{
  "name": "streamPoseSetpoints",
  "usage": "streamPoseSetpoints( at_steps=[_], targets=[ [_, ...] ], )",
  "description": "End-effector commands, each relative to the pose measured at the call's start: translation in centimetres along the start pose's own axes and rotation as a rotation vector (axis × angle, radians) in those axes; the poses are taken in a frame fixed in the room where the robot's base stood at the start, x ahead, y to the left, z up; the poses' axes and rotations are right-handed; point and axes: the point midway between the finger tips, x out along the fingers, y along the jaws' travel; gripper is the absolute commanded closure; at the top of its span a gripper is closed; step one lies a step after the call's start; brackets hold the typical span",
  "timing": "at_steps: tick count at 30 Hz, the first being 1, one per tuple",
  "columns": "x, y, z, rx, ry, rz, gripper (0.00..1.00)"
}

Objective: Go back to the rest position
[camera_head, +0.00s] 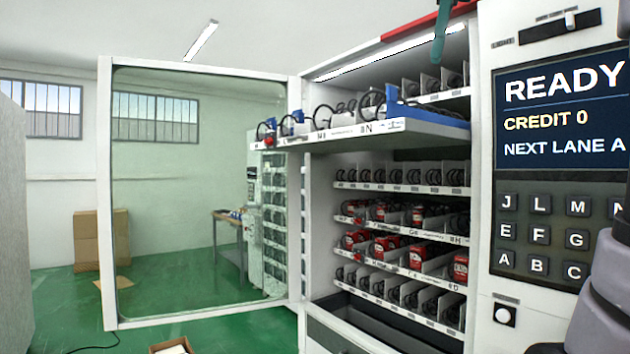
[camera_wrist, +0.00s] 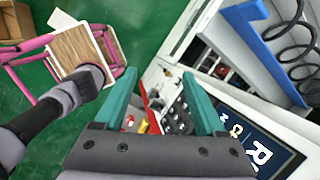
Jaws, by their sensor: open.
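My gripper (camera_wrist: 158,76) shows in the wrist view as two teal fingers spread apart, with nothing held between them. In the head view, part of a teal finger (camera_head: 440,35) hangs at the top edge, above and in front of the vending machine's upper shelves. The vending machine (camera_head: 318,220) stands with its glass door (camera_head: 190,190) swung open to the left. One upper tray (camera_head: 345,133) is pulled out, with blue dividers and black coils. The control panel screen (camera_head: 560,110) reads READY, CREDIT 0. It also shows in the wrist view (camera_wrist: 255,140).
Lower shelves hold several red packages (camera_head: 385,248). The pulled-out tray juts toward the open door. Cardboard boxes (camera_head: 86,240) stand at the back left on the green floor, and an open carton (camera_head: 170,346) at the bottom. A pink-framed stool (camera_wrist: 75,50) shows in the wrist view.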

Motion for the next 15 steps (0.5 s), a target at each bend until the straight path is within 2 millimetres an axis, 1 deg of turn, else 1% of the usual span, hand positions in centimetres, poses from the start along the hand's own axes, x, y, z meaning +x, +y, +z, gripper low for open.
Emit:
streamPoseSetpoints(
  at_steps=[5, 8, 9, 11, 12, 14, 15],
  targets=[
    [4.8, 1.1, -2.0, -0.330, 0.031, -0.022, 0.28],
    [8.9, 2.0, -3.5, -0.588, 0.036, -0.051, 0.28],
    [10.8, 2.5, -4.2, -0.696, 0.037, -0.067, 0.28],
    [13.6, 3.3, -5.1, -0.853, 0.034, -0.096, 0.28],
    [15.5, 3.9, -5.7, -0.953, 0.031, -0.118, 0.28],
    [18.4, 4.9, -6.5, -1.095, 0.030, -0.156, 0.28],
    [20.2, 5.6, -7.1, -1.181, 0.030, -0.183, 0.28]
  ],
)
